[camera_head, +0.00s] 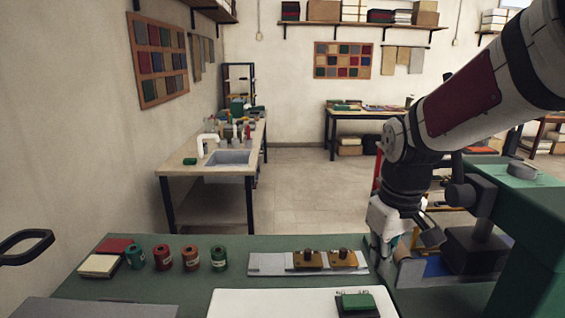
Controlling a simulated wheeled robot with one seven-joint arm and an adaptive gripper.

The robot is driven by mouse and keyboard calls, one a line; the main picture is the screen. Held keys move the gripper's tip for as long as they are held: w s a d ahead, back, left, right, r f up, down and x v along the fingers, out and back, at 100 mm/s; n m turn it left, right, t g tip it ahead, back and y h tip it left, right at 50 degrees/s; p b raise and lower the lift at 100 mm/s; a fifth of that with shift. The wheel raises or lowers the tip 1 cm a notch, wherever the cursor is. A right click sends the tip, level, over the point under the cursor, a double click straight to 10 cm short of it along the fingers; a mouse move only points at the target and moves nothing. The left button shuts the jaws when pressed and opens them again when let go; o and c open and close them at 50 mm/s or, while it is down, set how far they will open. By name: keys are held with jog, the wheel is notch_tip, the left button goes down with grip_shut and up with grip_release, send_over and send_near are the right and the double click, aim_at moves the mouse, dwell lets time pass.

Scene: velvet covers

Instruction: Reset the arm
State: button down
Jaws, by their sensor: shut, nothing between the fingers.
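My arm (462,100) comes in from the upper right and bends down at the wrist. My gripper (384,262) points down over the right part of the green workbench (215,254), just right of the metal plate with two brown blocks. Its fingers look shut and empty. The fingertips are small and partly lost against the dark machine parts behind them.
A green machine (530,205) stands close on the right. The bench holds several thread spools (162,257), folded cloths (100,262), a metal plate (268,264), a white board (260,302) and a green block (358,301). A sink table (180,170) stands behind left.

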jog(key=s+r+m+t, duration=0.2)
jog(key=s+r, duration=0.2)
jog(key=s, duration=0.4)
jog(key=s+r+m+t, duration=0.2)
jog(key=s+r, duration=0.2)
jog(key=s, duration=0.4)
jog(key=shift+r+m, duration=0.3)
jog(key=shift+w, duration=0.15)
